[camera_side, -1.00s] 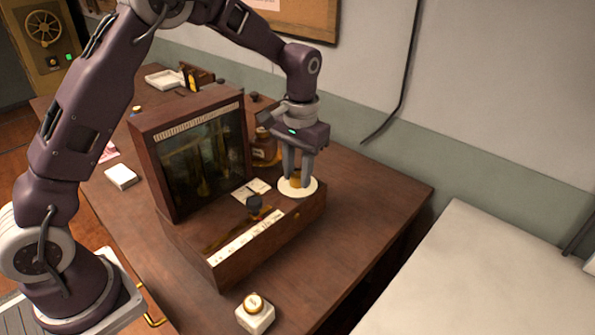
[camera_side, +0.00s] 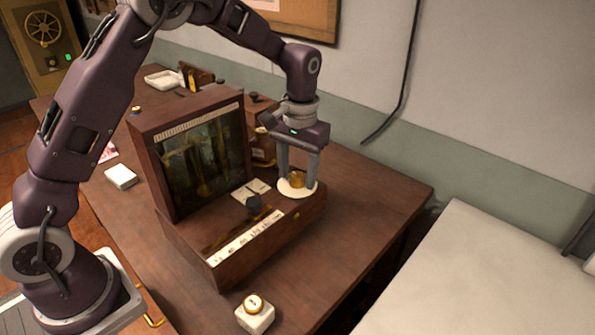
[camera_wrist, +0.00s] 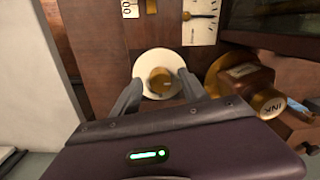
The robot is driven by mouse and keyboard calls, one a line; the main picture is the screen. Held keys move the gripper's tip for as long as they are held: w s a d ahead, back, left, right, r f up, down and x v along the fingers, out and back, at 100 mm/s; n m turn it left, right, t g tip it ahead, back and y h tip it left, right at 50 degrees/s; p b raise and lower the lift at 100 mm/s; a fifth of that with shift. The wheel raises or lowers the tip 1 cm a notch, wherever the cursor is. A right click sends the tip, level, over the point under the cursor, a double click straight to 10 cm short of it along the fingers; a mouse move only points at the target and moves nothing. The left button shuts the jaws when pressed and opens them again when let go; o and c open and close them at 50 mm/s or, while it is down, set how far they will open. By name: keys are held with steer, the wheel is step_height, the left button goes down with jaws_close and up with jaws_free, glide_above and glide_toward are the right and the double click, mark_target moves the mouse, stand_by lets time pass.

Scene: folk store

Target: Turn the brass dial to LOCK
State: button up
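The brass dial (camera_side: 298,179) is a short round knob on a white disc (camera_side: 285,191), at the right end of the wooden case top. It also shows in the wrist view (camera_wrist: 160,81), in the middle of the white disc (camera_wrist: 147,62). My gripper (camera_side: 297,183) points down over the dial with its fingers spread, one on each side. In the wrist view my gripper (camera_wrist: 160,79) shows a gap between each finger and the brass. I cannot read any LOCK mark or the dial's setting.
The wooden case (camera_side: 240,263) has an upright glass-fronted box (camera_side: 205,165) on its left, a dark knob (camera_side: 254,203) and a white scale strip (camera_side: 245,237). A bottle marked INK (camera_wrist: 268,103) stands close by the dial. A white block with a brass top (camera_side: 254,316) sits in front.

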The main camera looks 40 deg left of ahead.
mark_target(299, 176)
step_height(299, 176, up, 7)
steer(key=shift+d+r, duration=0.1)
steer(key=shift+d, duration=0.05)
stand_by(0.4)
steer(key=s+r+t, duration=0.3)
steer(key=s+r, duration=0.8)
steer(key=s, duration=0.3)
steer(key=s+f+m+t, duration=0.2)
steer(key=s+f, duration=0.1)
steer(key=s, duration=1.2)
steer(key=shift+s+a+t+h, duration=0.25)
steer(key=shift+s+t+h, duration=0.05)
steer(key=shift+t, duration=0.1)
